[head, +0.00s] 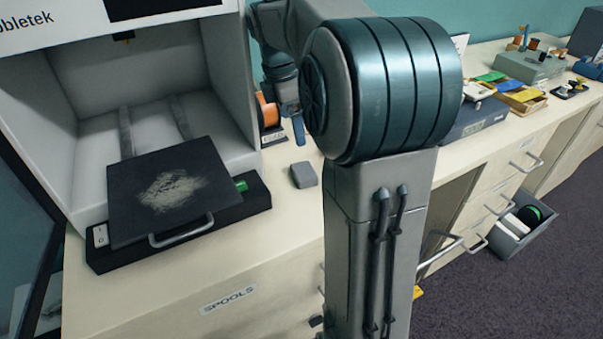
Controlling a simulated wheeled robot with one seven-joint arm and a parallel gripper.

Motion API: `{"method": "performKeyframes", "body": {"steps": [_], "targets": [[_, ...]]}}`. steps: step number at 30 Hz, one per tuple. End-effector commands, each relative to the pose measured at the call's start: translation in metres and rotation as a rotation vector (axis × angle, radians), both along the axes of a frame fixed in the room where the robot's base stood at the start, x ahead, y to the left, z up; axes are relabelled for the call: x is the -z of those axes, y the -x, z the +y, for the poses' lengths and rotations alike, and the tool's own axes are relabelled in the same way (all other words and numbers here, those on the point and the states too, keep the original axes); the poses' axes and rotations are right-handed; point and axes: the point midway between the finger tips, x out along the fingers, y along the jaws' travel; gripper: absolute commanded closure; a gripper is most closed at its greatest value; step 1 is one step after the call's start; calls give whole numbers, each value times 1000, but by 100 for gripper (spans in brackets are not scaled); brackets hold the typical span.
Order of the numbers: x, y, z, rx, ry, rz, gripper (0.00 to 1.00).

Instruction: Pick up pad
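A small dark grey block with rounded corners, which looks like the pad (303,175), lies flat on the cream counter just right of the printer. Nothing touches it. My gripper (297,128) shows only in part, pointing down above the counter behind the pad, beside an orange spool. My large arm joint hides much of it, so its opening cannot be seen.
A white printer (228,85) stands at left, its dark plate (135,200) with pale residue jutting out over a black base. An orange spool (267,112) stands behind the pad. Trays and boxes (520,95) fill the right counter. A lower drawer (515,235) is open.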

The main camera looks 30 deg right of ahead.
Motion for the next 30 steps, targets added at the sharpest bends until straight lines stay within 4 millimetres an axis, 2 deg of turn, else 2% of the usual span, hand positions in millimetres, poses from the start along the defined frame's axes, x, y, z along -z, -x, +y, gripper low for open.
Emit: {"method": "performKeyframes", "body": {"steps": [5,12,20,30], "targets": [[23,0,-6,-12,0,9,6],[69,2,-12,-11,0,9,6],[89,3,-16,-9,0,6,6],[133,11,-23,-10,-1,6,6]]}}
